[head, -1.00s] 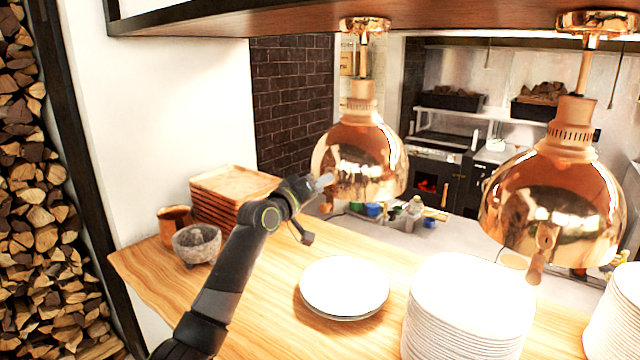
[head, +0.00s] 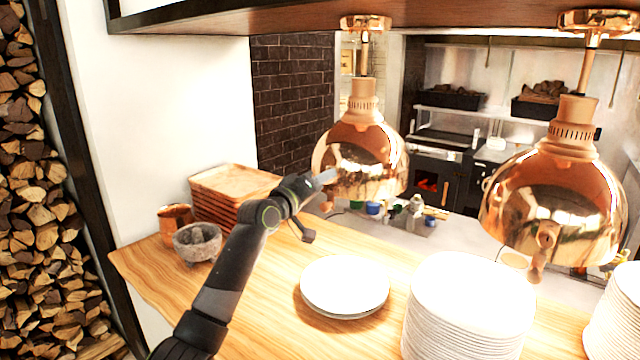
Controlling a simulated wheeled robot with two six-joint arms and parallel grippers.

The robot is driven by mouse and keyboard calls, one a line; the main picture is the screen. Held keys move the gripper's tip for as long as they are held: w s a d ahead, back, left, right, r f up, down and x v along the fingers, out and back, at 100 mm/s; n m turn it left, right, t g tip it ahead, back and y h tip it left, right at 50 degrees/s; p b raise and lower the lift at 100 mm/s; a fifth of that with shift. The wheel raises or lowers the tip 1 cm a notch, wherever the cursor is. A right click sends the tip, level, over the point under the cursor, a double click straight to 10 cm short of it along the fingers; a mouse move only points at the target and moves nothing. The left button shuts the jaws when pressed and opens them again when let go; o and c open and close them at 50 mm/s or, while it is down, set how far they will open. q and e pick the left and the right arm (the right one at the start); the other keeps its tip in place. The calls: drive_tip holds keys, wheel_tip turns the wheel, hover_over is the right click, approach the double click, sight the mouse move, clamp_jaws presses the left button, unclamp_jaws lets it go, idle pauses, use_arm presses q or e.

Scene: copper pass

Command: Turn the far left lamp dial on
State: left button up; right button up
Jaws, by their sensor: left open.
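The far left copper heat lamp (head: 362,160) hangs from the overhead shelf. A small brownish piece that looks like its dial (head: 327,205) shows at its lower left rim, partly behind my gripper; I cannot tell its setting. My left gripper (head: 326,177) is at the left side of this lamp, its pale fingers overlapping the shade's edge in the picture. It is open, and I cannot tell whether it touches the lamp. My right gripper is not in view.
A second copper lamp (head: 553,205) hangs at right with a wooden knob (head: 537,268) below it. Plates (head: 344,286) and a tall plate stack (head: 470,310) stand on the wooden counter (head: 265,310). Wooden trays (head: 232,186), a copper cup (head: 175,222) and a stone bowl (head: 197,242) stand at left.

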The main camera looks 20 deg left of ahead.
use_arm(q)
drive_tip(key=shift+s, duration=0.1)
drive_tip(key=b+v, duration=0.7)
drive_tip(key=v, duration=1)
drive_tip(key=shift+f, duration=0.15)
